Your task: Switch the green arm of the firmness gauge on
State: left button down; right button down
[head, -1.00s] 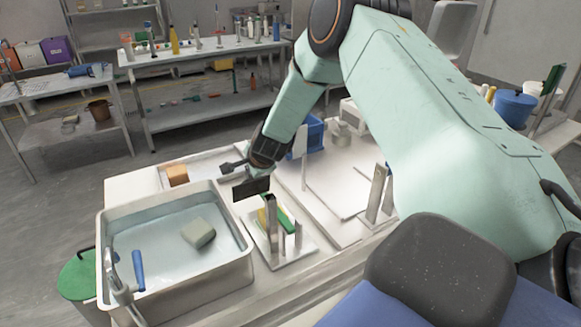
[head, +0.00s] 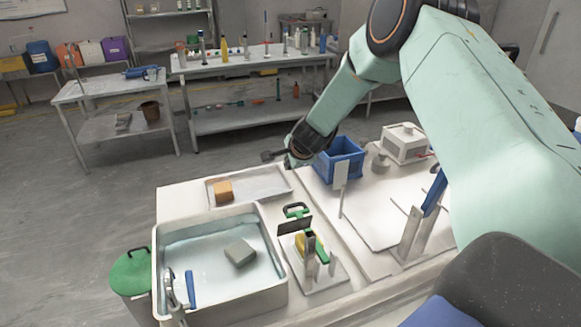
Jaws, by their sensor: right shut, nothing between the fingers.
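The firmness gauge (head: 326,283) appears to be the small white-based stand right of the basin, with grey uprights. Green and yellow parts (head: 322,254) sit between its uprights, and a dark plate (head: 295,226) is at its back. A green loop-shaped piece (head: 297,210) stands just behind the plate. Which piece is the green arm, and its exact position, I cannot tell for sure. My right gripper (head: 277,156) is shut and empty, above and behind the gauge, beyond the metal tray and apart from the green loop. My left gripper is out of view.
A water basin (head: 160,262) with a grey block (head: 240,252) is left of the gauge. A metal tray (head: 262,186) holds an orange block (head: 223,190). A blue crate (head: 342,166), a white upright plate (head: 340,175) and a blue-armed stand (head: 412,232) are on the right.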

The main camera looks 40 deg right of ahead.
jog(key=shift+w+r+p, duration=0.15)
jog(key=shift+r+p, duration=0.3)
jog(key=shift+r, duration=0.2)
jog(key=shift+w+r+p, duration=0.15)
jog(key=shift+r+p, duration=0.3)
jog(key=shift+r, duration=0.15)
jog(key=shift+s+f, duration=0.1)
jog(key=shift+s, duration=0.05)
